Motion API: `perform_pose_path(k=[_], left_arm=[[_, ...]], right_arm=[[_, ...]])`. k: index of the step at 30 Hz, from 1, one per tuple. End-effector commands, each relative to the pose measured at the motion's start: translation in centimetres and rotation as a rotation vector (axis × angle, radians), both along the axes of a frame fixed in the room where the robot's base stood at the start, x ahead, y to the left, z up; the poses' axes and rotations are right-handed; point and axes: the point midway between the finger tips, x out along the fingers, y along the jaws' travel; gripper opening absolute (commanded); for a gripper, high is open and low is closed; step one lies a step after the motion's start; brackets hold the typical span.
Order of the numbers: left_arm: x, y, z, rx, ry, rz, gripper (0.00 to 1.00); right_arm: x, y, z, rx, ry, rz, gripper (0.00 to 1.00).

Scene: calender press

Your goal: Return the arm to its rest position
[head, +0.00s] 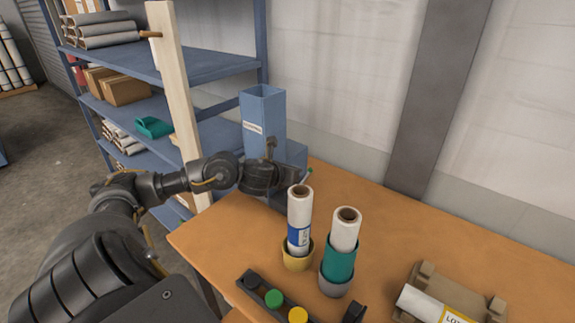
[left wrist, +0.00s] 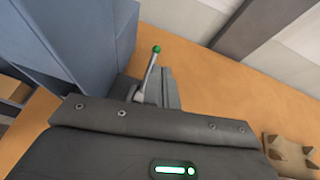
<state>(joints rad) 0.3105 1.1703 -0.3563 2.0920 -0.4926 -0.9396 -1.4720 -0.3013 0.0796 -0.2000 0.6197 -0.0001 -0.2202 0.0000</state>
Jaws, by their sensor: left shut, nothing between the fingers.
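My left arm comes in from the left in the head view and reaches over the far left corner of the table. My left gripper (head: 288,178) is shut and empty, in front of the low part of a tall blue-grey box (head: 262,112). A lever with a green knob (head: 308,172) shows just past the gripper. In the left wrist view the dark gripper body fills the bottom, and the green-knobbed lever (left wrist: 147,72) stands beyond it beside the blue-grey box (left wrist: 95,40). The fingertips are hidden there. I cannot tell whether gripper and lever touch. My right gripper is out of view.
Two upright white rolls stand near the gripper, one in a yellow cup (head: 297,258), one in a grey cup (head: 336,286). A black holder (head: 262,288) has green and yellow knobs. A cradle (head: 460,292) holds a lying roll.

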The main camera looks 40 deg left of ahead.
Motion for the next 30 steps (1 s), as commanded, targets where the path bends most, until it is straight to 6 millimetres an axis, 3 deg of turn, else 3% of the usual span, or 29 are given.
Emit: perform_pose_path(k=[1,6,22,30], left_arm=[[-0.5,-0.2,1.1,0.003,-0.003,-0.002,0.0],[-1.6,-0.4,2.6,0.001,-0.002,-0.001,0.0],[-2.1,-0.5,3.1,-0.001,-0.001,0.003,0.0],[-2.1,-0.5,7.7,-0.001,-0.001,0.003,0.0]], right_arm=[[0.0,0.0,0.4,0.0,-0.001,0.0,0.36],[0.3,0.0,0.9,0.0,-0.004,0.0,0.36],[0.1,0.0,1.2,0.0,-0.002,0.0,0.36],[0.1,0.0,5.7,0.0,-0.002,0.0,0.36]])
